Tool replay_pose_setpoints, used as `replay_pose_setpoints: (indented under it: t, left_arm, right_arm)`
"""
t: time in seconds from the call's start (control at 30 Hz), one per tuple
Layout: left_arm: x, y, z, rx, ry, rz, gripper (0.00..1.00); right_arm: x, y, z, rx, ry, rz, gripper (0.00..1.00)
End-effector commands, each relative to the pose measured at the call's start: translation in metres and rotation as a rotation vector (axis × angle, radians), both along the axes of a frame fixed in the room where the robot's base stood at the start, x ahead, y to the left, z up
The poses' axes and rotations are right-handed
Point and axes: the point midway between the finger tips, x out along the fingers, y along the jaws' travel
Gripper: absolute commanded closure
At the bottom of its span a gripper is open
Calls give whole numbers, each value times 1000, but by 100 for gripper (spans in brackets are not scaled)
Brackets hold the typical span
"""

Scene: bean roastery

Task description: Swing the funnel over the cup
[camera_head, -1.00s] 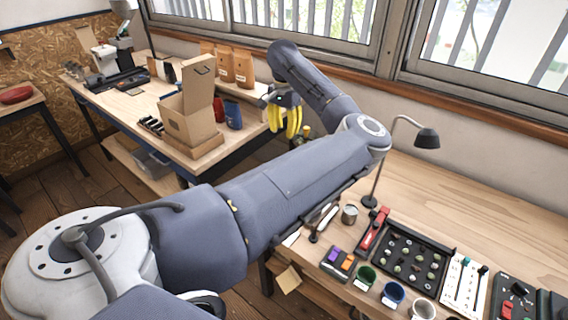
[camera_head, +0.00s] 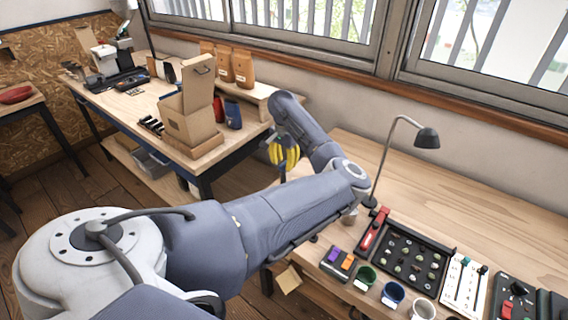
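My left arm reaches across the picture from the lower left. My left gripper (camera_head: 284,158), with yellow fingers, hangs beyond the elbow in the gap between the two tables. It is small and partly covered by my arm, so its opening is unclear. It is apart from the cups. A green cup (camera_head: 365,278), a blue cup (camera_head: 393,294) and a white cup (camera_head: 423,308) stand in a row at the near edge of the right table. A metal cup (camera_head: 350,218) is partly hidden behind my arm. I cannot make out a funnel. My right gripper is out of view.
The right table (camera_head: 480,205) also holds a desk lamp (camera_head: 427,138), a black tray of small samples (camera_head: 412,258), a red-handled tool (camera_head: 375,228) and slider panels. The left table carries an open cardboard box (camera_head: 190,125) and paper bags. The right table's back is clear.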

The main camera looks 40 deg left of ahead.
Motion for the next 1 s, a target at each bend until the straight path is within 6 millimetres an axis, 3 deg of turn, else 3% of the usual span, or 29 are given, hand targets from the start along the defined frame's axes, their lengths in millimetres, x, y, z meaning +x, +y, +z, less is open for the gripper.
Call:
replay_pose_setpoints:
  t: [0.4,0.73,1.0]
  left_arm:
    - [0,0,-4,0,0,0,63]
    - [0,0,-4,0,0,0,100]
    - [0,0,-4,0,0,0,100]
  right_arm:
    - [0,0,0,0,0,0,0]
    - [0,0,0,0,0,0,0]
    - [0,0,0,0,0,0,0]
